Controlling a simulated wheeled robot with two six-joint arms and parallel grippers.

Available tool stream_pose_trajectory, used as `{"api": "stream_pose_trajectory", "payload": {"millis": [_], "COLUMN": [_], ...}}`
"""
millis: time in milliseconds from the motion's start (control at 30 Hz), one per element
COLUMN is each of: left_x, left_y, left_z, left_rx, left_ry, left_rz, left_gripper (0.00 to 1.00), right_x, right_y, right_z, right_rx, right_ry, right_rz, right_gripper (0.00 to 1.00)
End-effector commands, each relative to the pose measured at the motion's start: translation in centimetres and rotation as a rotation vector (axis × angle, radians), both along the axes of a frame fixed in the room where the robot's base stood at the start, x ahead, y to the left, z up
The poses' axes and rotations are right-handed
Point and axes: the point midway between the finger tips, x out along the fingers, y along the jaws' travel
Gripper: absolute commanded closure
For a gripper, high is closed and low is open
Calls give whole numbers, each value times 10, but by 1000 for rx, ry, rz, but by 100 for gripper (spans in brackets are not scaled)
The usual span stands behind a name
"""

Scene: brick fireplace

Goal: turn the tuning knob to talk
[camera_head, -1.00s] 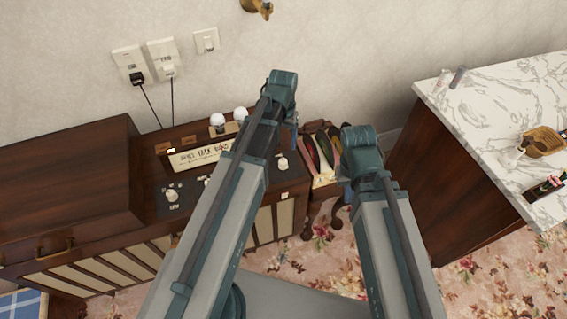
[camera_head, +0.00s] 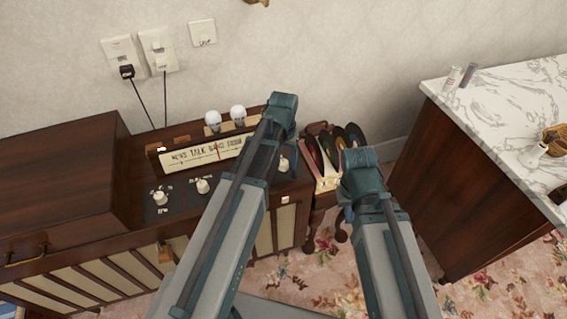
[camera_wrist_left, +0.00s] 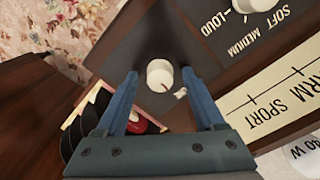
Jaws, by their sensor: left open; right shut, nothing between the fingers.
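The radio's tuning dial (camera_head: 200,158) is a cream strip with printed words, TALK among them, and a red needle right of TALK. A white round knob (camera_head: 284,165) sits on the dark panel at the dial's right. It also shows in the left wrist view (camera_wrist_left: 160,73), with a small red mark on its side. My left gripper (camera_wrist_left: 162,82) is open, with one blue finger on each side of this knob; I cannot tell whether they touch it. In the head view my left arm partly covers the panel. My right gripper (camera_head: 347,215) is shut and empty, right of the radio.
Other white knobs (camera_head: 202,186) sit on the panel, one beside LOUD, MEDIUM and SOFT labels. Two white bulbs (camera_head: 238,114) stand behind the dial. Records (camera_head: 335,148) stand right of the radio. A marble-topped cabinet (camera_head: 505,105) is further right. Wall plugs (camera_head: 127,71) have hanging cords.

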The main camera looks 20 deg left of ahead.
Motion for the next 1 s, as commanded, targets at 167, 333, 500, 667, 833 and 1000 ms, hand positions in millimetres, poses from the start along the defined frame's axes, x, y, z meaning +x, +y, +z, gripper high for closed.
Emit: {"api": "stream_pose_trajectory", "payload": {"millis": [167,333,500,667,833,1000], "left_x": [0,0,0,0,0,0], "left_y": [0,0,0,0,0,0], "left_z": [1,1,1,1,1,1], "left_rx": [0,0,0,0,0,0], "left_ry": [0,0,0,0,0,0], "left_rz": [0,0,0,1,25,103], "left_gripper": [37,68,98,100,100,100], "right_x": [0,0,0,0,0,0], "right_y": [0,0,0,0,0,0], "right_z": [1,1,1,1,1,1], "right_rx": [0,0,0,0,0,0], "right_ry": [0,0,0,0,0,0], "right_rz": [0,0,0,0,0,0], "right_gripper": [100,100,100,100,100,100]}}
